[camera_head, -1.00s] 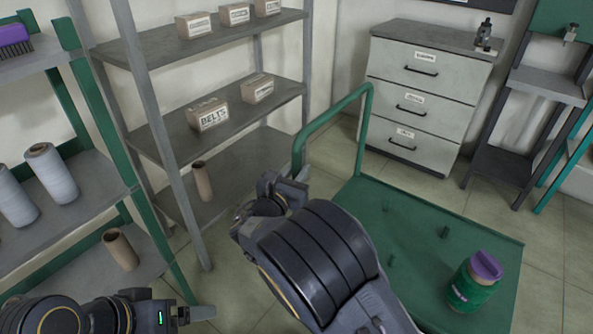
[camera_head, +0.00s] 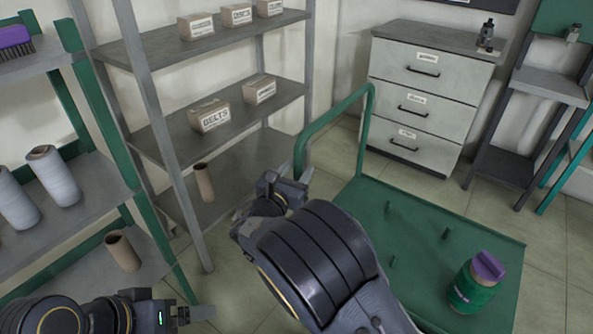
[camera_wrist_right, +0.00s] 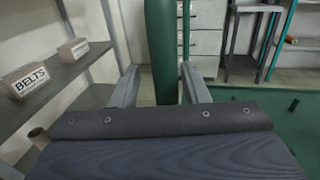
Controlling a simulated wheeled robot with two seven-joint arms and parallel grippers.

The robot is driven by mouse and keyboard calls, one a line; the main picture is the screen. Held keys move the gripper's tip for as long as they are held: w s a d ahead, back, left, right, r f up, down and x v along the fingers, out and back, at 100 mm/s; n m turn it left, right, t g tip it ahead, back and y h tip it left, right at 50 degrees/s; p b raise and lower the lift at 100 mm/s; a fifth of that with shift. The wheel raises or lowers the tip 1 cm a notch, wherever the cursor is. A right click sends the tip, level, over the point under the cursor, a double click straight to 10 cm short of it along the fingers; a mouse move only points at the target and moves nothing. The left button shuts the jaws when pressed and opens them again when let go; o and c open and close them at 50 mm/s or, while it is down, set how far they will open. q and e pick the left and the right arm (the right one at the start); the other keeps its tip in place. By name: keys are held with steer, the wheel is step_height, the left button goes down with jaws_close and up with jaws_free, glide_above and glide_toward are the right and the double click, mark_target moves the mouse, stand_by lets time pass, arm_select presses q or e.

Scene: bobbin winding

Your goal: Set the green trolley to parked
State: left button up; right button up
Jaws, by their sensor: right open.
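The green trolley (camera_head: 415,225) stands on the floor at the right, with a flat deck and a tubular push handle (camera_head: 362,130) at its far left side. A green jar with a purple lid (camera_head: 475,285) stands on the deck near its front right. My right gripper (camera_head: 300,178) is at the handle's near post. In the right wrist view the open right gripper (camera_wrist_right: 160,72) has the green handle post (camera_wrist_right: 162,50) between its fingers, without a visible grip on it. My left gripper (camera_head: 195,313) is low at the left, away from the trolley; its opening is unclear. The trolley's wheels are hidden.
A grey shelf rack (camera_head: 150,90) with cartons stands just left of the handle. A green-framed shelf (camera_head: 95,195) with spools is at the far left. A drawer cabinet (camera_head: 425,95) stands behind the trolley. Bare floor (camera_head: 560,270) lies to its right.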

steer(key=v, duration=0.8)
steer(key=shift+w, duration=0.1)
steer(key=s+d+r+m+g+p, duration=0.1)
steer(key=s+d+m+g+p, duration=0.25)
steer(key=d, duration=0.55)
steer(key=s+d+m+g+y, duration=0.1)
steer(key=s+d+m+g, duration=0.2)
steer(key=d+m+g, duration=0.35)
steer(key=s+d+r+m+g+p, duration=0.1)
steer(key=s+d+m+g+p, duration=0.3)
steer(key=d, duration=0.6)
arm_select(q)
step_height(320, 180, up, 11)
steer(key=p, duration=0.3)
steer(key=shift+p, duration=0.3)
arm_select(e)
steer(key=s+r+m+t+y, duration=0.1)
steer(key=s+r+m+y, duration=0.3)
steer(key=s+m, duration=0.5)
steer(key=s+r+m+t+y, duration=0.2)
steer(key=s+r+m+y, duration=0.2)
steer(key=s+m, duration=0.5)
steer(key=shift+s+d+r+m+y, duration=0.2)
steer(key=shift+d+m+y, duration=0.15)
steer(key=shift+m+y, duration=0.4)
arm_select(q)
steer(key=shift+c, duration=0.3)
arm_select(e)
steer(key=shift+n, duration=0.25)
